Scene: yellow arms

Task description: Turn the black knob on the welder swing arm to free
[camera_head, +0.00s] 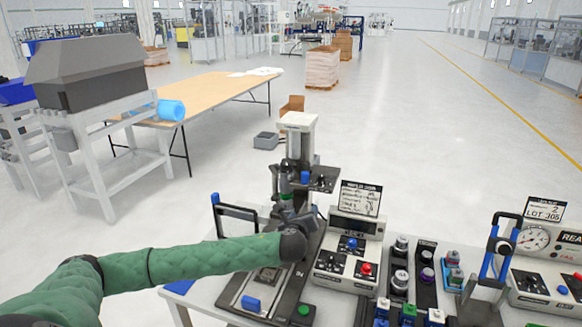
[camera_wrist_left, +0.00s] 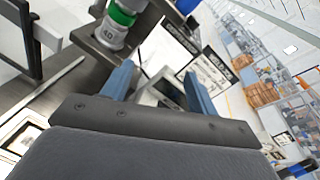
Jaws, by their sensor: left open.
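The welder (camera_head: 298,128) stands at the centre of the head view, with a pale head on a dark column. Its swing arm (camera_head: 322,180) is a dark plate with a blue part on it. My left gripper (camera_head: 298,217) is in front of the column, just below the swing arm. In the left wrist view its two blue fingers (camera_wrist_left: 160,85) are apart with nothing held between them. A white cylinder with a green band (camera_wrist_left: 116,25) sits on a dark plate near the left finger. I cannot make out the black knob clearly. My right gripper is out of view.
A control box (camera_head: 347,252) with red and blue knobs stands right of the welder. Farther right are racks of small parts (camera_head: 427,275) and a gauge box (camera_head: 545,255). A black frame (camera_head: 236,212) stands to the left. Open floor lies behind the bench.

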